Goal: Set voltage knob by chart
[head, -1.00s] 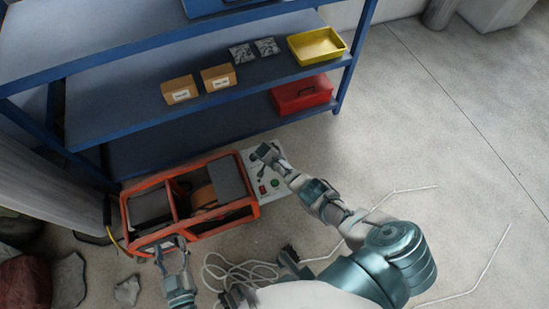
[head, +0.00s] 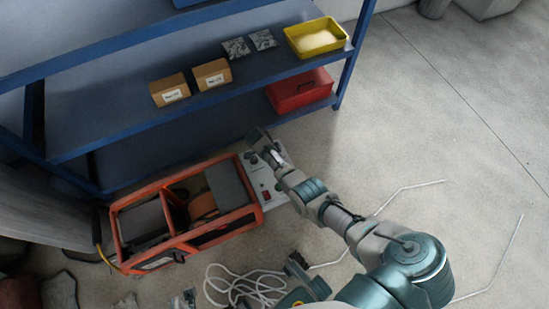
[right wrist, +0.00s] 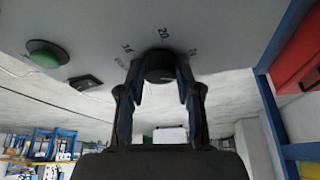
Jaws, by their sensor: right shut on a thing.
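The black voltage knob (right wrist: 160,66) sits on a grey panel (right wrist: 215,25) in the right wrist view. Printed marks around it include "16" and "20", plus another on the right that I cannot read surely. My right gripper (right wrist: 161,78) is shut on the knob, one finger on each side. In the head view my right gripper (head: 262,142) is over the far end of the light panel (head: 277,197) beside the orange-framed machine (head: 190,243), and hides the knob there. A small part of my left gripper (head: 184,299) shows at the bottom edge; its opening is unclear.
A green button (right wrist: 47,54) and a black switch (right wrist: 86,82) are on the panel near the knob. A blue shelf (head: 130,125) stands behind, with cartons (head: 211,75), a yellow tray (head: 340,41) and a red box (head: 300,92). White cable (head: 240,285) lies on the floor. Floor to the right is mostly clear.

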